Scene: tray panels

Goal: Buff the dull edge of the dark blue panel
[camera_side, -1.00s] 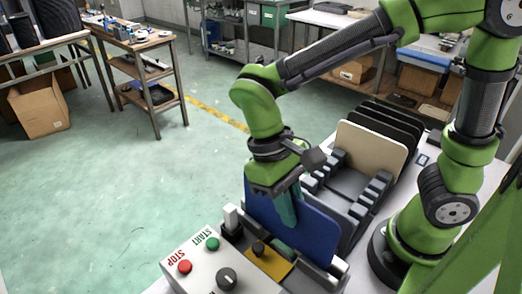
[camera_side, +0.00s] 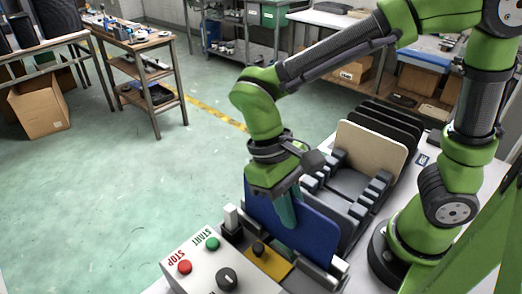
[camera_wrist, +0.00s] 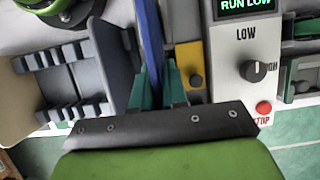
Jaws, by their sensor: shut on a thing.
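The dark blue panel (camera_side: 316,238) stands upright at the near end of the bench, over the buffing unit beside the control box. My gripper (camera_side: 287,208) points down and is shut on the panel's upper part. In the wrist view the panel (camera_wrist: 151,35) runs as a thin blue strip between the two teal fingers (camera_wrist: 155,88). The control box (camera_side: 208,262) shows a green START button, a red STOP button and a black knob (camera_wrist: 254,71). Its display (camera_wrist: 246,6) reads "RUN LOW" in the wrist view. The panel's lower edge is hidden in the unit.
A slotted grey rack (camera_side: 350,185) stands behind the blue panel. It holds a beige panel (camera_side: 368,150) and several black panels (camera_side: 393,121) at its far end. A yellow plate (camera_side: 268,262) with a dark knob lies beside the blue panel. The floor to the left is open.

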